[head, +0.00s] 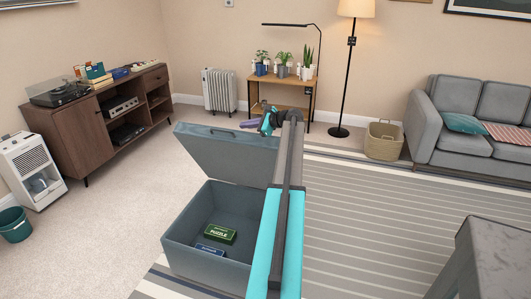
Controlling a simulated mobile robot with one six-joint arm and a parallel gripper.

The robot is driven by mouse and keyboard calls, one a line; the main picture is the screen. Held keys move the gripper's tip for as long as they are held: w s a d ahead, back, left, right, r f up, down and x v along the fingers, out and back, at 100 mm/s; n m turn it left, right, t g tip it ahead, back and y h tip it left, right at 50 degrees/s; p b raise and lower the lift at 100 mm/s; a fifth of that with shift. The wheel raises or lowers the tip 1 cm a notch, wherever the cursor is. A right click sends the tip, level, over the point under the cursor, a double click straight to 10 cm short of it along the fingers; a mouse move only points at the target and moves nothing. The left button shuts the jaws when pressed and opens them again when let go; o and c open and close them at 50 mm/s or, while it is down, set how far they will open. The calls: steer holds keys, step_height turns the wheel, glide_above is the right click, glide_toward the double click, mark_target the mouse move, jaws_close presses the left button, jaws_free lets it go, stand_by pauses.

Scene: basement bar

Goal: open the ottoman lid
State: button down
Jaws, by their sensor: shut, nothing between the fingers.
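The blue-grey ottoman (180,238) stands open on the floor, left of my arm. Its lid (222,158) is raised and tilted up above the far side of the box, with a dark handle (222,132) near its upper edge. Inside the box lie a green puzzle box (220,234) and a blue box (210,249). My gripper (256,122) is shut and empty, beyond the lid's upper right corner. It is small and partly hidden by my arm, so I cannot tell whether it touches the lid. My arm hides the ottoman's right side.
A striped rug (370,220) lies open to the right, before a grey sofa (465,118) and a woven basket (383,141). A plant table (283,84), floor lamp (346,70) and radiator (220,90) stand behind. A wooden cabinet (72,137) is at left.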

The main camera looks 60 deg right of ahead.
mark_target(257, 133)
steer(key=d+h, duration=0.1)
steer(key=d, duration=0.1)
steer(key=s+d+n+h, duration=0.1)
steer(key=d+h, duration=0.1)
steer(key=d+n+h, duration=0.1)
steer(key=d, duration=0.1)
steer(key=shift+s+r+h, duration=0.25)
steer(key=shift+s+h, duration=0.05)
steer(key=shift+s, duration=0.05)
steer(key=s+d+n+g+h+b, duration=0.3)
steer(key=s+d+n+g+h, duration=0.2)
steer(key=s+h, duration=0.45)
steer(key=s+a+f+n+g+h+b, duration=0.3)
steer(key=s+a+n+g+h+b, duration=0.15)
steer(key=s+a+h+b, duration=0.35)
steer(key=a+f+n+g+h+b, duration=0.2)
steer(key=a+f+b, duration=0.7)
steer(key=a+b, duration=0.35)
steer(key=w+a+f+n+t+b, duration=0.1)
steer(key=w+a+f+t+b, duration=0.1)
steer(key=f+b, duration=0.4)
step_height(257, 133, down, 3)
steer(key=shift+w+a+r+y, duration=0.1)
steer(key=shift+w+a+y, duration=0.45)
steer(key=shift+w, duration=0.55)
